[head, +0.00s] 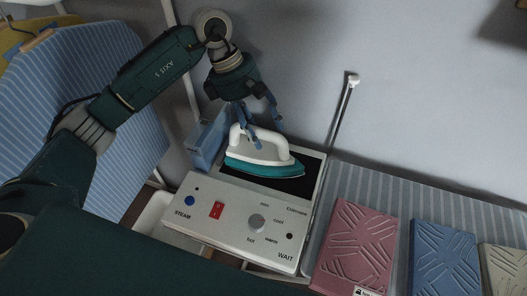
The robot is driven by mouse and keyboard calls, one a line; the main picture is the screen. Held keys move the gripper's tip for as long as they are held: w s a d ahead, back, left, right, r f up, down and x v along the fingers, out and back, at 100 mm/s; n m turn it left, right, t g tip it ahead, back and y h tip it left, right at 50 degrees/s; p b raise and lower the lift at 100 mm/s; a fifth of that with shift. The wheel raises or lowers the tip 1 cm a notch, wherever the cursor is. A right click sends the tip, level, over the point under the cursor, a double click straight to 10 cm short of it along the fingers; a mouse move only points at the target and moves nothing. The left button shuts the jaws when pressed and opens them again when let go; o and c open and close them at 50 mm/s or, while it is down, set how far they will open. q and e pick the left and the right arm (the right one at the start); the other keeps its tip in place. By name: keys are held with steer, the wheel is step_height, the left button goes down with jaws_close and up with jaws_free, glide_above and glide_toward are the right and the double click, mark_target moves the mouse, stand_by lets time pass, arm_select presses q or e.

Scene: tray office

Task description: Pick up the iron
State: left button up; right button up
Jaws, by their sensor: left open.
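The iron (267,161) is white with a teal lower part and a white arched handle. It rests on the dark pad of a white steam station (237,222) in the head view. My left gripper (267,133) is open, with its blue fingers pointing down at the iron's handle. One finger overlaps the handle in the picture; the other is just to its right, further back. I cannot tell whether they touch it. My right gripper is not in view.
A blue box (206,143) sits behind the station's left side. A thin rod (341,115) rises behind its right side. Red (357,240), blue (444,258) and beige (508,268) patterned items lie on a striped surface at the right.

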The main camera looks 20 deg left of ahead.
arm_select(q)
steer(key=shift+x, duration=0.75)
steer(key=shift+d, duration=0.1)
steer(key=shift+c, duration=0.5)
jaws_close()
steer(key=shift+w+r, duration=0.1)
steer(key=shift+r, duration=0.1)
